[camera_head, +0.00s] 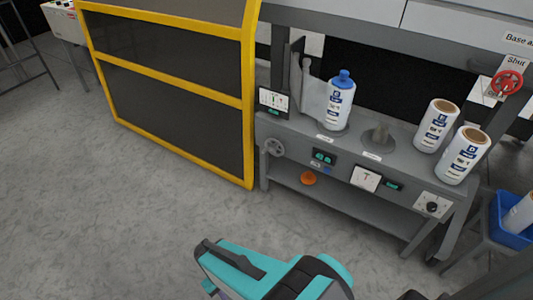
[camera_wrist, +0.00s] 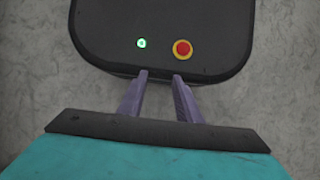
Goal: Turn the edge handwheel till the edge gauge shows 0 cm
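A small grey handwheel (camera_head: 274,147) sits on the front left of the grey machine bench in the head view. A red handwheel (camera_head: 508,82) is at the far right, under a "Shut" label. I cannot tell from labels which is the edge handwheel. A white dial gauge (camera_head: 366,178) is on the bench front, and a white scale panel (camera_head: 273,100) stands above the grey wheel; their readings are too small to read. My gripper (camera_wrist: 160,76) is open and empty in the wrist view, pointing down over my dark base, away from both wheels.
A yellow-framed dark guard (camera_head: 249,110) stands left of the bench. A blue crate (camera_head: 510,230) is at right.

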